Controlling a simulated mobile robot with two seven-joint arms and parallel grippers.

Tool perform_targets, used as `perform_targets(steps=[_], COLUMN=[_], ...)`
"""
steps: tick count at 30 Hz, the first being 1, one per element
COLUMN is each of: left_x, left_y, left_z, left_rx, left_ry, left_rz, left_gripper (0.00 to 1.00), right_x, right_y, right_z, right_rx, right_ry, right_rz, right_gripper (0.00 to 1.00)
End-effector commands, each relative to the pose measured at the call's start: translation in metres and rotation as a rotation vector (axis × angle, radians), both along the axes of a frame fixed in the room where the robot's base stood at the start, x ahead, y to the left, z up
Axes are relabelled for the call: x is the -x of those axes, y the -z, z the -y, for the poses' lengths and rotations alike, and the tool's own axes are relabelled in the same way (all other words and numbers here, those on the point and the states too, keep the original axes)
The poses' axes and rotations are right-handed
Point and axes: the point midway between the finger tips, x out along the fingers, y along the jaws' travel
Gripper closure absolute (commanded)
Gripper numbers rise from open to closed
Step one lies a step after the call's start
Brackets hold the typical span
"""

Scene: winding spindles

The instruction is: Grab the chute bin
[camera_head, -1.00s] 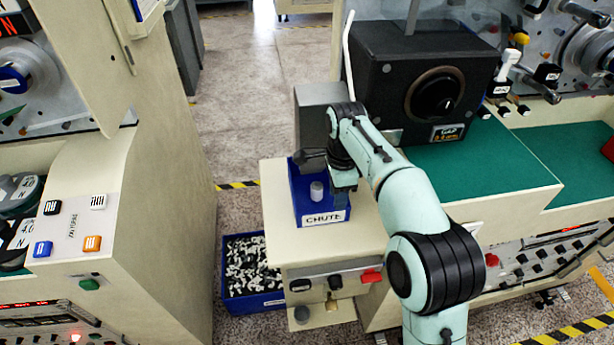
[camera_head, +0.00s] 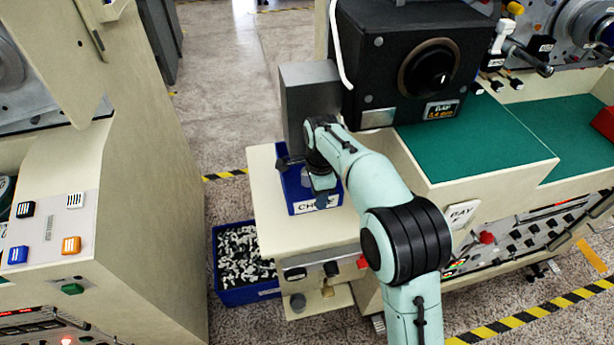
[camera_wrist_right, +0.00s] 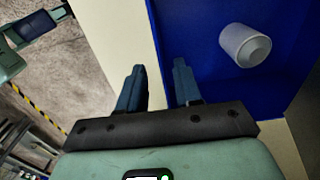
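The chute bin (camera_head: 300,192) is a small blue open box with a white label reading CHUTE, partly covered by my arm. It stands on a cream ledge (camera_head: 265,195). My right gripper (camera_head: 324,200) is over its front wall. In the right wrist view my right gripper (camera_wrist_right: 158,85) is open, one finger over the blue interior of the bin (camera_wrist_right: 205,40) and the other over the cream side. Whether the fingers touch the wall, I cannot tell. A white cylinder (camera_wrist_right: 245,45) lies inside the bin. A teal arm end with dark parts, likely my left gripper (camera_wrist_right: 45,25), shows at the upper left.
A blue crate (camera_head: 248,290) of black and white pieces stands on the floor below the ledge. A grey box (camera_head: 308,100) and a black machine housing (camera_head: 400,70) stand close behind the bin. A cream cabinet (camera_head: 150,230) is at left.

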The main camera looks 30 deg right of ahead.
Motion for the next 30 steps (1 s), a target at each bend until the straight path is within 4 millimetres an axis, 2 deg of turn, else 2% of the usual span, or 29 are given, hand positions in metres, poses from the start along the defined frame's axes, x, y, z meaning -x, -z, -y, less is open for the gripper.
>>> perform_targets(steps=[1,6,14,15,17,30], left_x=[-0.001,-0.002,-0.003,-0.003,-0.003,-0.002], left_y=[0.003,0.007,0.007,0.007,0.007,0.005], left_z=[0.000,0.000,0.000,0.000,0.000,0.000], left_rx=[0.000,-0.002,-0.001,-0.001,-0.001,-0.001], left_ry=[-0.001,-0.002,-0.003,-0.003,-0.003,-0.002], left_rz=[0.002,0.010,0.011,0.011,0.011,0.009], left_gripper=[0.57,0.57,0.57,0.57,0.57,0.57], right_x=[-0.002,-0.004,-0.004,-0.004,-0.004,-0.004], right_y=[0.010,0.034,0.037,0.036,0.036,0.035], right_z=[-0.003,-0.005,-0.005,-0.005,-0.005,-0.004], right_rx=[0.000,0.000,-0.001,-0.001,-0.001,-0.001], right_ry=[0.000,0.000,0.000,0.000,0.000,0.000], right_rz=[-0.004,-0.002,-0.001,-0.001,-0.001,0.000], right_gripper=[0.66,0.66,0.66,0.79,0.98,1.00])
